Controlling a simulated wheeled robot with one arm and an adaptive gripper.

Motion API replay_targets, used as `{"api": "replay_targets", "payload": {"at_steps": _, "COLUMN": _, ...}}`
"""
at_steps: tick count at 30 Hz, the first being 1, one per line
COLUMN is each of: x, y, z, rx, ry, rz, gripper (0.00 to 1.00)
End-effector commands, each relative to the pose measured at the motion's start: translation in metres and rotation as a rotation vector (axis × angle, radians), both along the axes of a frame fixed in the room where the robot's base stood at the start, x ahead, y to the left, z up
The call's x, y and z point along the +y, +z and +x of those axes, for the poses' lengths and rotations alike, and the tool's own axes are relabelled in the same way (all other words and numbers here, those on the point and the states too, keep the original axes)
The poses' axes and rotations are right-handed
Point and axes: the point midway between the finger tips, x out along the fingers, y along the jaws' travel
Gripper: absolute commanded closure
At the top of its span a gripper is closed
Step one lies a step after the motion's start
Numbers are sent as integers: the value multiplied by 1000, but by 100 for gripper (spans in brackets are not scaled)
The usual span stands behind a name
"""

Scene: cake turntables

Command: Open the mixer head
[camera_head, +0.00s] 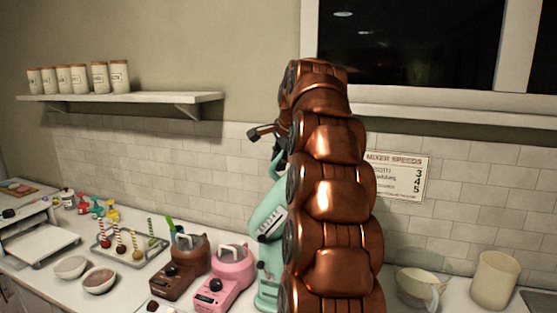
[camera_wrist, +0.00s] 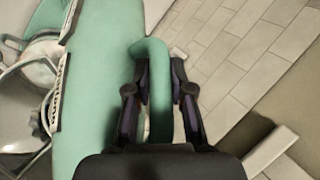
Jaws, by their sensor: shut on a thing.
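The mint green mixer (camera_head: 265,222) stands on the counter, largely hidden behind my copper arm. Its visible head slants upward, with a pale label strip on its side. The mint head (camera_wrist: 92,85) fills the left-centre of the wrist view, and a curved green handle (camera_wrist: 157,50) rises from it. My gripper (camera_wrist: 158,75) is shut on this handle, one dark finger on each side. In the head view my gripper (camera_head: 272,142) is partly visible high by the handle, beside my arm. The head's hinge is hidden.
Pink (camera_head: 232,268) and brown (camera_head: 182,262) appliances stand close left of the mixer. A cream jug (camera_head: 418,288) and beige canister (camera_head: 494,280) stand at right. A metal bowl or attachment (camera_wrist: 35,70) shows at left in the wrist view. The tiled wall (camera_head: 215,150) is close behind.

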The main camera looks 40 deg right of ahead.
Motion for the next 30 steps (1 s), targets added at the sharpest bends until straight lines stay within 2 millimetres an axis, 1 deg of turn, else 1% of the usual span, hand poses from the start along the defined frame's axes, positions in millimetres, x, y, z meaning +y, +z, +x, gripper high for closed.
{"api": "replay_targets", "payload": {"at_steps": 7, "x": -1, "y": -1, "z": -1, "rx": 2, "ry": -2, "rz": 1, "gripper": 100}}
{"api": "replay_targets", "payload": {"at_steps": 8, "x": -1, "y": -1, "z": -1, "rx": 2, "ry": -1, "rz": 0, "gripper": 76}}
{"api": "replay_targets", "payload": {"at_steps": 10, "x": -1, "y": -1, "z": -1, "rx": 2, "ry": -2, "rz": 2, "gripper": 69}}
{"api": "replay_targets", "payload": {"at_steps": 19, "x": 0, "y": 0, "z": -1, "rx": 1, "ry": -1, "rz": 1, "gripper": 68}}
{"api": "replay_targets", "payload": {"at_steps": 22, "x": 0, "y": 3, "z": -2, "rx": 0, "ry": 0, "rz": 0, "gripper": 68}}
{"api": "replay_targets", "payload": {"at_steps": 26, "x": 2, "y": 14, "z": -8, "rx": -3, "ry": -1, "rz": -1, "gripper": 68}}
{"api": "replay_targets", "payload": {"at_steps": 30, "x": 6, "y": 31, "z": -17, "rx": -4, "ry": -1, "rz": -2, "gripper": 68}}
